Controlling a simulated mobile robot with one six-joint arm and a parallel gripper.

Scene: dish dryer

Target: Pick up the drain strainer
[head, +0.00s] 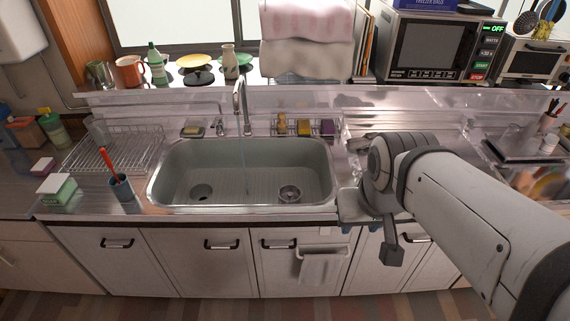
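The drain strainer (290,193) is a round metal piece on the floor of the sink, at the right. A second round drain (201,191) shows at the left of the sink floor; I cannot tell whether it has a strainer. The steel sink (240,147) is set in the counter, and a thin stream of water runs from the faucet (241,105) into it. My gripper (360,229) is to the right of the sink, by the counter's front edge. Its two bluish fingertips point down and stand apart, with nothing seen between them. It is clear of the strainer.
A wire dish rack (115,148) stands left of the sink. A blue cup (121,188) with a red-handled item stands by the sink's left front corner. A small rack (304,127) with sponges is behind the sink. A towel (320,267) hangs on the cabinet front. The sink interior is otherwise open.

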